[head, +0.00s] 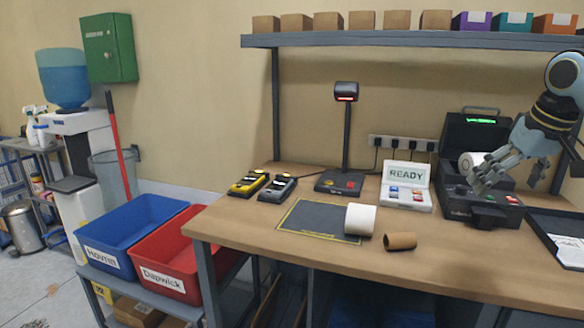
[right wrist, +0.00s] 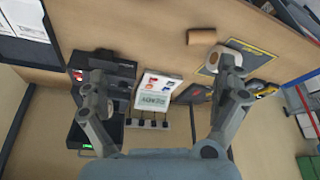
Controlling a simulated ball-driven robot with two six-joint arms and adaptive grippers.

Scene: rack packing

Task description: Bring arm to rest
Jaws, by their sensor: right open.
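My right gripper (head: 482,181) is open, in front of the open black label printer (head: 478,135) at the right of the bench. In the right wrist view, my right gripper's (right wrist: 165,72) two fingers are spread wide with nothing between them. A white roll (head: 467,160) shows at the printer, partly hidden by my gripper. My left gripper is not in view.
The wooden bench (head: 440,262) is clear along its front right. A READY display (head: 406,175), a scanner stand (head: 341,182) and two handheld devices (head: 249,182) stand behind. A shelf (head: 400,40) with boxes hangs above. A black tray (head: 555,232) is at right; blue (head: 125,226) and red (head: 165,265) bins are at left.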

